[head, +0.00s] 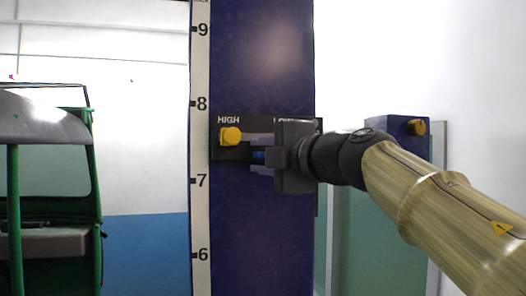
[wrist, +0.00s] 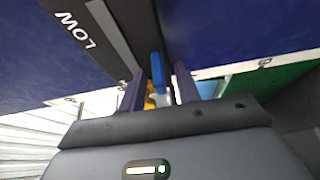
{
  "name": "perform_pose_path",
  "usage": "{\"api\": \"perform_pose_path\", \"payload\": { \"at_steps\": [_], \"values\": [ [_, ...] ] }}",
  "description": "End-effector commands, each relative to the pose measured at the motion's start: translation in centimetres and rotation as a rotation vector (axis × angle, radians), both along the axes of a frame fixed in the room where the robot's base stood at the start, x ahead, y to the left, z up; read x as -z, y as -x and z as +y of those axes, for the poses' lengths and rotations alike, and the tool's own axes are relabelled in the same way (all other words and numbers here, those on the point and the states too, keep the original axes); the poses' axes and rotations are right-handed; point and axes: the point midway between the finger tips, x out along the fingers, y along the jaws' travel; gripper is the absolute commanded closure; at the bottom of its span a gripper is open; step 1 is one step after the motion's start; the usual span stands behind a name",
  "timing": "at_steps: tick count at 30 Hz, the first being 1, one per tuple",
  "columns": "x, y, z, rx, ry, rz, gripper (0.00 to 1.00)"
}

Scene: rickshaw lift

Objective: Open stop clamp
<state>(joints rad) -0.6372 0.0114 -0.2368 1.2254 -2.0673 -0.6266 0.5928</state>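A dark blue column (head: 250,230) stands ahead, with a black plate marked HIGH and LOW (head: 230,152) across it. A yellow knob (head: 230,136) sits at the HIGH end of the plate. My gripper (head: 252,154) is in front of the plate's LOW side, pointing left, with its fingers apart. A small blue piece (head: 259,155) shows between the fingers. In the wrist view the blue piece (wrist: 157,70) stands between my two fingers, with a gap on each side. I cannot tell which part is the stop clamp.
A white scale strip (head: 200,130) with numbers runs up the column's left edge. A green rickshaw (head: 50,200) stands at the left. A pale wall lies behind.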

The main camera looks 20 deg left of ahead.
Motion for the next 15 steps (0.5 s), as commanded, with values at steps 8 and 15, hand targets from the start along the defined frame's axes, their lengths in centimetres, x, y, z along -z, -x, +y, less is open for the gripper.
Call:
{"api": "perform_pose_path", "payload": {
  "at_steps": [8,15],
  "values": [
    [0.03,0.01,-0.03,0.0,0.0,0.0,0.87],
    [0.07,0.0,-0.04,0.0,0.0,0.0,1.0]
  ]
}}
